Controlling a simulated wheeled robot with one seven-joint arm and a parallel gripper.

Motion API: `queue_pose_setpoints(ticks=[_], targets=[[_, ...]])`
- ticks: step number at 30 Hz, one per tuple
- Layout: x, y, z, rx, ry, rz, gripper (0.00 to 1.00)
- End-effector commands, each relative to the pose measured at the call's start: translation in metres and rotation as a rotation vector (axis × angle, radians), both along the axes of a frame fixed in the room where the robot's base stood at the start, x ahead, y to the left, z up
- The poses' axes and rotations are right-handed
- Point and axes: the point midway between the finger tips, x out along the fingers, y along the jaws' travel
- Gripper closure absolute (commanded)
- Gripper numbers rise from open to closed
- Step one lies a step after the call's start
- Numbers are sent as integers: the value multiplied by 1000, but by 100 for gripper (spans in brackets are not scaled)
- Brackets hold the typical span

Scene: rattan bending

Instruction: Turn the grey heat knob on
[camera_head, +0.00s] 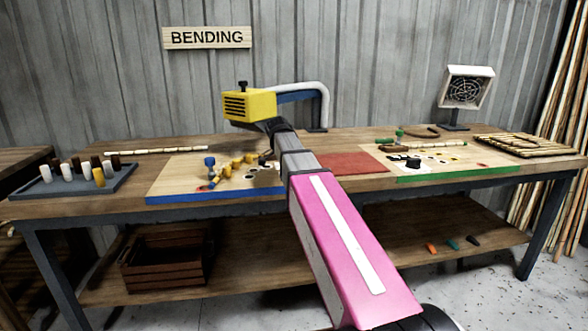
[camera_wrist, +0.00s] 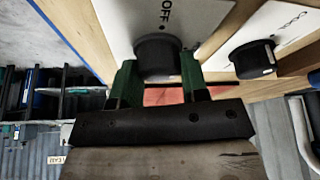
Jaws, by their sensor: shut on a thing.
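The heat knob (camera_wrist: 158,52) is a dark grey round knob on a white plate marked OFF, at the top middle of the wrist view. My gripper (camera_wrist: 158,82) has its two green fingers on either side of this knob and is shut on it. In the head view my arm reaches over the bench to the blue-edged board (camera_head: 165,183). There the arm hides most of my gripper and the knob.
A second dark knob (camera_wrist: 253,60) stands close to the right in the wrist view. A tray of pegs (camera_head: 75,190) is at left; a red mat (camera_head: 352,163) and green-edged board (camera_head: 455,174) are at right.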

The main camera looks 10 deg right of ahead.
Motion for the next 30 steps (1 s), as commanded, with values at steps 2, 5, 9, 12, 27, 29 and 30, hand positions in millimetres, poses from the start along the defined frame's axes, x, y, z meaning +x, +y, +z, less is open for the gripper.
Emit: queue_pose_setpoints(ticks=[2,5,9,12,27,29,30], targets=[[1,0,0,1,1,-23,83],[0,0,0,1,1,-43,83],[0,0,0,2,1,-57,83],[0,0,0,2,0,-59,83],[0,0,0,1,0,-58,33],[0,0,0,1,0,-58,33],[0,0,0,1,0,-58,33]])
